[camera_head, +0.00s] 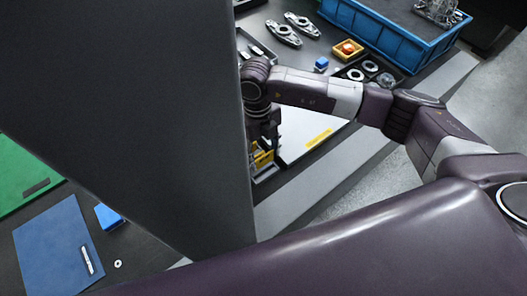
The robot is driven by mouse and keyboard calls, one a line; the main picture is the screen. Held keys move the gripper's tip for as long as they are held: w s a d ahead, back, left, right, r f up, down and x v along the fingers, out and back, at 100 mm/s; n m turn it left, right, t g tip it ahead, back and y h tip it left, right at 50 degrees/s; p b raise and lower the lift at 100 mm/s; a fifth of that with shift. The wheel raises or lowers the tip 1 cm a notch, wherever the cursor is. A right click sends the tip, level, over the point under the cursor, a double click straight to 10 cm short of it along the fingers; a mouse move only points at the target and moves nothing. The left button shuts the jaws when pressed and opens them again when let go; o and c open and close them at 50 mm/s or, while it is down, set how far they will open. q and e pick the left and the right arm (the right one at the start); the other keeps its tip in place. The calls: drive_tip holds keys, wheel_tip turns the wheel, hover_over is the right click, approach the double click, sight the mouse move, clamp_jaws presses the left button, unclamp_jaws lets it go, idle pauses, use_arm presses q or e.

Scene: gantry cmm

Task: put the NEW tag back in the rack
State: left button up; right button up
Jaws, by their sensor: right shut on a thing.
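My right gripper (265,132) hangs down from its wrist beside the edge of a large grey upright surface. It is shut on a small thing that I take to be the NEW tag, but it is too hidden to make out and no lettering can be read. A yellow item (262,157) shows just below the gripper, partly cut off by the grey surface; I cannot tell whether it is the rack. No other rack can be made out. My left gripper is not in view.
The grey upright surface (150,100) hides much of the bench. A white board with a yellow strip (318,138) lies right of the gripper. Behind are metal parts (283,33), a blue block (321,63), an orange tray (348,49) and a blue crate (395,45). A blue mat (50,245) lies lower left.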

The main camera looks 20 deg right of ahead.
sight(264, 163)
drive_tip(key=shift+f, duration=0.1)
drive_tip(key=shift+f+b, duration=0.85)
drive_tip(key=shift+f, duration=0.05)
drive_tip(key=shift+f+b, duration=0.3)
drive_tip(key=shift+b, duration=0.15)
idle(1.0)
drive_tip(key=shift+f, duration=0.2)
drive_tip(key=shift+f+b, duration=0.25)
drive_tip(key=shift+b, duration=0.2)
idle(0.3)
drive_tip(key=shift+f+b, duration=0.55)
